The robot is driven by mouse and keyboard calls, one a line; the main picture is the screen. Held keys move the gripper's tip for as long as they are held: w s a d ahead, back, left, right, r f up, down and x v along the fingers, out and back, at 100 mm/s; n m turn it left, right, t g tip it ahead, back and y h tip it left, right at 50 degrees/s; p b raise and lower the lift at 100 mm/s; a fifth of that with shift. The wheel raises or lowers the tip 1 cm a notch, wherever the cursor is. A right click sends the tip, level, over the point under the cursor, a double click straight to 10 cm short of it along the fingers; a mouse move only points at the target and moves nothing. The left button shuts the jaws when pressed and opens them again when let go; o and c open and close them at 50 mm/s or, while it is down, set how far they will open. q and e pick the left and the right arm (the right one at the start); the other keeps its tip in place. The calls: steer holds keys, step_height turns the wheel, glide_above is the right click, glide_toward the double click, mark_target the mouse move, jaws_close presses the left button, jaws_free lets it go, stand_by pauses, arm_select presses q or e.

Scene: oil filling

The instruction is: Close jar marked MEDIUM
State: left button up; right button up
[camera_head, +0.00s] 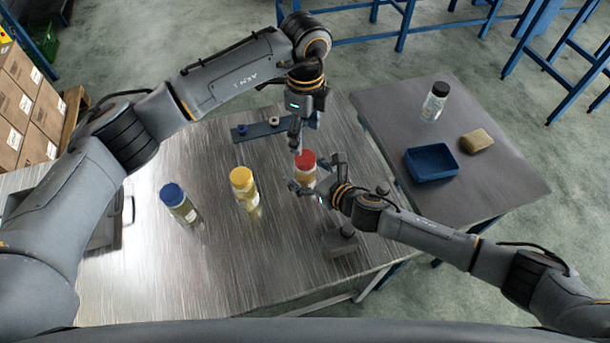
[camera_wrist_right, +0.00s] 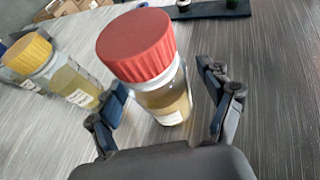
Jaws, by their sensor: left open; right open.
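A jar with a red lid (camera_head: 305,160) stands upright on the metal table, lid on top; it fills the middle of the right wrist view (camera_wrist_right: 137,45). My right gripper (camera_head: 310,180) is open, with a finger on either side of this jar's body. My left gripper (camera_head: 296,146) points down just above and beside the red lid; it is open. A yellow-lidded jar (camera_head: 243,179) and a blue-lidded jar (camera_head: 173,195) stand to the left, lids on. The yellow one also shows in the right wrist view (camera_wrist_right: 30,52). I cannot read which jar is marked MEDIUM.
A blue rack (camera_head: 262,131) with small parts lies behind the jars. A dark block with a knob (camera_head: 341,243) sits near the front edge. The right side table holds a black-capped bottle (camera_head: 435,100), a blue bin (camera_head: 431,163) and a sponge (camera_head: 476,140). A tray lies far left.

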mark_target(305, 157)
jaws_close()
stand_by(0.4)
arm_select(q)
steer(key=shift+f, duration=4)
